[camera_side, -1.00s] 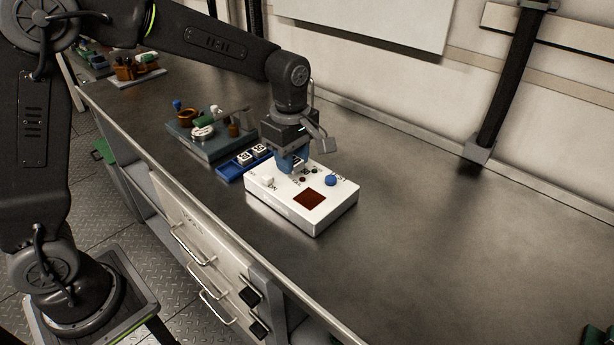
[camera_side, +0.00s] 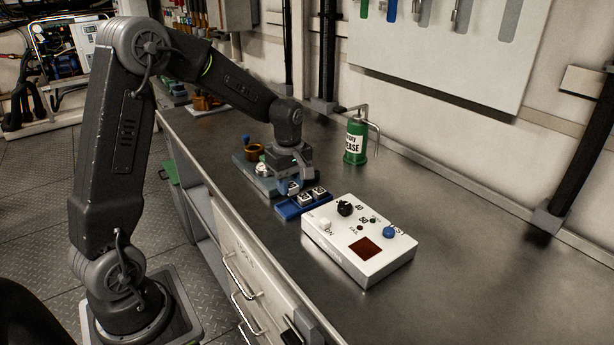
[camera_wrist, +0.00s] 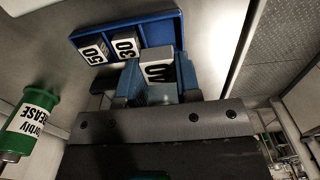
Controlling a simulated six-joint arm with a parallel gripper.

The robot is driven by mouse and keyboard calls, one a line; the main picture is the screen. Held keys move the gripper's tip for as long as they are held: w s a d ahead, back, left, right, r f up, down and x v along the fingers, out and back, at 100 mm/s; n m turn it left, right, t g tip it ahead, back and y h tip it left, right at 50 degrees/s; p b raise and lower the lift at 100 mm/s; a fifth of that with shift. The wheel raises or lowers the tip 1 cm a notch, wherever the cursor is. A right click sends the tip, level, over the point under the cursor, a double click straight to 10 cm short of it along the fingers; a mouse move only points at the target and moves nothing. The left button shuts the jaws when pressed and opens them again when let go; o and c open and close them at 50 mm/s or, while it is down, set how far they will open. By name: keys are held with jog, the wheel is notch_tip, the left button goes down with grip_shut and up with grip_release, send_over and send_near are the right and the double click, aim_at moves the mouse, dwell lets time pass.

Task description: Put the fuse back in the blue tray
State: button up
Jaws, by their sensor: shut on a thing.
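My gripper (camera_wrist: 158,76) has blue fingers and is shut on a pale fuse marked 40 (camera_wrist: 158,72). The blue tray (camera_wrist: 158,33) holds two fuses side by side, marked 50 (camera_wrist: 94,52) and 30 (camera_wrist: 125,46). The held fuse is at the tray's end beside the 30 fuse, overlapping the tray's near edge in the wrist view; I cannot tell whether it touches the tray. In the side view my gripper (camera_side: 288,187) is at the left end of the tray (camera_side: 288,212), and its fingers mostly hide the held fuse.
A white box (camera_side: 345,262) with a black knob, a blue button and a dark red window stands right of the tray. A grey tray (camera_side: 243,162) with small items lies behind the gripper. A green grease can (camera_side: 355,157) stands at the back. The bench's right side is clear.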

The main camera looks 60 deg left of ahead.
jog(key=shift+s+a+f, duration=0.2)
jog(key=shift+a+f, duration=0.3)
jog(key=shift+f, duration=1.75)
jog(key=o, duration=1.1)
jog(key=shift+c, duration=0.2)
jog(key=shift+r, duration=3.5)
